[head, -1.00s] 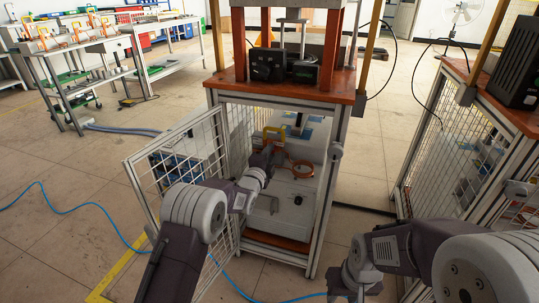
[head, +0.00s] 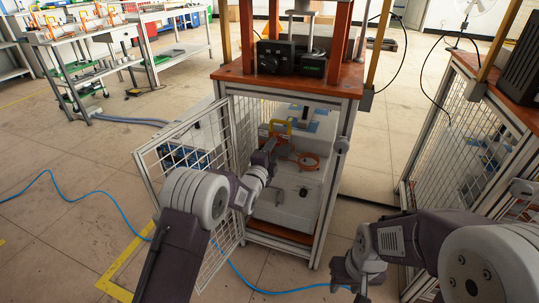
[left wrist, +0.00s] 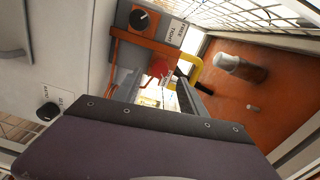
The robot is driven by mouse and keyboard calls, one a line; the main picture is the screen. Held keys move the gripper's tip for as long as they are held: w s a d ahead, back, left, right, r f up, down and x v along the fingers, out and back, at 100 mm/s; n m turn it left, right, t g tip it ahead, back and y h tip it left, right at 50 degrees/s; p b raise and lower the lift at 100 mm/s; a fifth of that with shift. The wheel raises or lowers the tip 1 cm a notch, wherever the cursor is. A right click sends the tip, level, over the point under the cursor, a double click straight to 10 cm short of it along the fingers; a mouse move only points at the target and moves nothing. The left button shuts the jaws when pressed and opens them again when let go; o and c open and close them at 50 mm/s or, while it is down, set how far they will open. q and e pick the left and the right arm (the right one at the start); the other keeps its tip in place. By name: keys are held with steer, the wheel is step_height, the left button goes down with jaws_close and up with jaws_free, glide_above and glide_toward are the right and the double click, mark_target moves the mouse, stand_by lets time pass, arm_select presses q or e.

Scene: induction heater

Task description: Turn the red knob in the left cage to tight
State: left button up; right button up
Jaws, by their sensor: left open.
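A small red part that looks like the red knob (left wrist: 160,68) shows in the left wrist view, beyond and between the fingers of my left gripper (left wrist: 160,84). The fingers are apart with nothing clearly held; touching cannot be told. A black dial (left wrist: 144,18) on an orange-edged panel sits beside a white label (left wrist: 174,34) reading FREE and TIGHT. The red knob cannot be made out there. My right gripper (head: 350,276) is low at the front, its jaws unclear.
The cage's mesh door (head: 160,176) stands open on the left, beside my left arm. A copper coil (head: 308,161) lies right of the gripper. A second cage (head: 480,165) stands at the right. A blue hose (head: 85,205) crosses the floor.

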arm_select(q)
steer(key=b+v, duration=0.4)
steer(key=v, duration=0.2)
